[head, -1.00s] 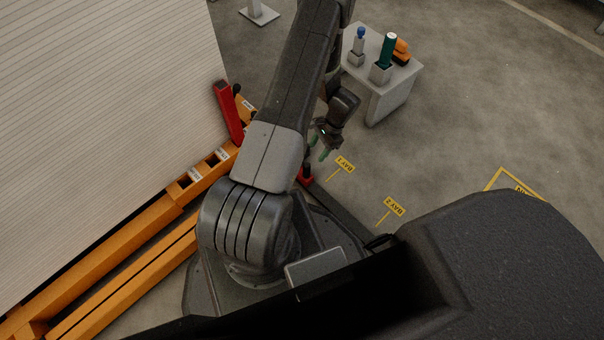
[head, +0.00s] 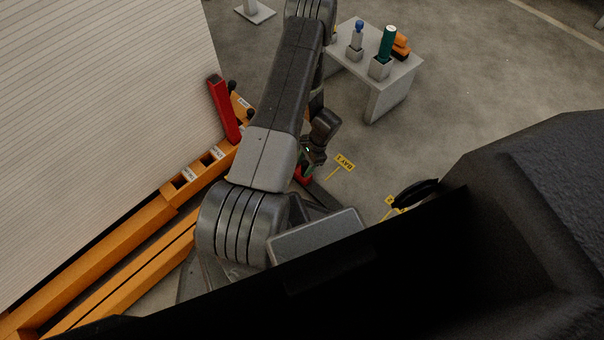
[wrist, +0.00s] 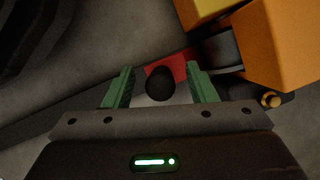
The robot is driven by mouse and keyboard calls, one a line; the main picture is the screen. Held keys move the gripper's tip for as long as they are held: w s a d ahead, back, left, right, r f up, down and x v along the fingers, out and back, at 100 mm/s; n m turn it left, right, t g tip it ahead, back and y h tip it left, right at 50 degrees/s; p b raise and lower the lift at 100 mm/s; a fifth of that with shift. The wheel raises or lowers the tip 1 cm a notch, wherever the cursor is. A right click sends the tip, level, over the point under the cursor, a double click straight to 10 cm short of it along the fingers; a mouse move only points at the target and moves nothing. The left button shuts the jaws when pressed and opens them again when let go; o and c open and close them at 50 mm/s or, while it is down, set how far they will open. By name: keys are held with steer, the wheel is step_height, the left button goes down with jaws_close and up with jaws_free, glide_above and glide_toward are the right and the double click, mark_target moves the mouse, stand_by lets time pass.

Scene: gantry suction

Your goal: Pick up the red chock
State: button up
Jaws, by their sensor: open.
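The red chock (head: 300,177) is on the floor beside the orange frame, mostly hidden behind my arm and gripper in the head view. In the wrist view its red body (wrist: 182,68) shows beyond the fingertips, with a round black knob (wrist: 160,83) in front of it. My gripper (wrist: 160,76) is open, with one green finger on each side of the knob. Gaps show between the knob and both fingers. In the head view my gripper (head: 306,160) is low, right over the chock. Its exact height above the chock is unclear.
The orange frame (head: 125,233) runs along the white ribbed wall (head: 100,110); its orange parts (wrist: 285,45) are close at right in the wrist view. A red bar (head: 224,110) leans there. A grey table (head: 392,85) holds several items. Floor beside the BAY 1 label (head: 344,162) is clear.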

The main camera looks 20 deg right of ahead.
jaws_close()
